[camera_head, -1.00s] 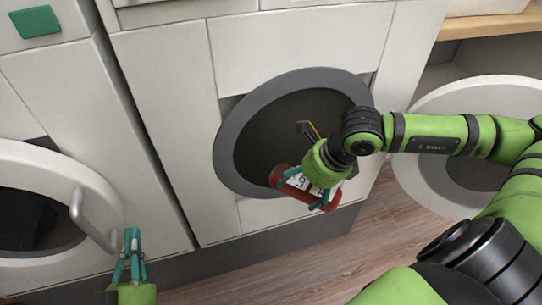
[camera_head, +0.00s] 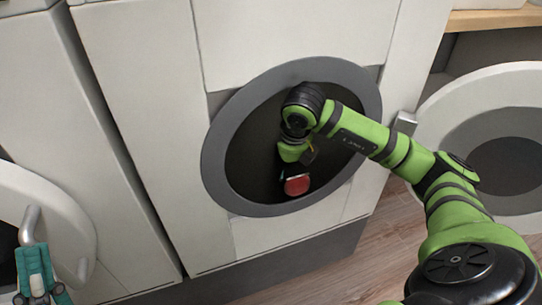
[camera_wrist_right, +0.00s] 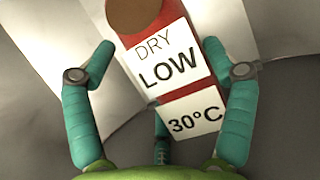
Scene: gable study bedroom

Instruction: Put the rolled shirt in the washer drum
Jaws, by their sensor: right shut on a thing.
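The rolled shirt is a red roll (camera_head: 297,186) with white labels. In the right wrist view the roll (camera_wrist_right: 165,75) shows labels reading "DRY LOW" and "30°C" and a brown end. My right gripper (camera_head: 290,165) is shut on it, with teal fingers (camera_wrist_right: 160,85) on either side. The gripper and roll are inside the grey-rimmed washer opening, in front of the dark washer drum (camera_head: 245,160). How deep they are is hard to tell. My left gripper (camera_head: 34,262) is empty at the lower left, its fingers together.
A round white door (camera_head: 440,120) stands at the right of the washer. Another machine's white round door with a handle (camera_head: 30,225) is at the left, close to my left gripper. Wood floor (camera_head: 345,265) shows below, and a wooden shelf (camera_head: 490,19) at the upper right.

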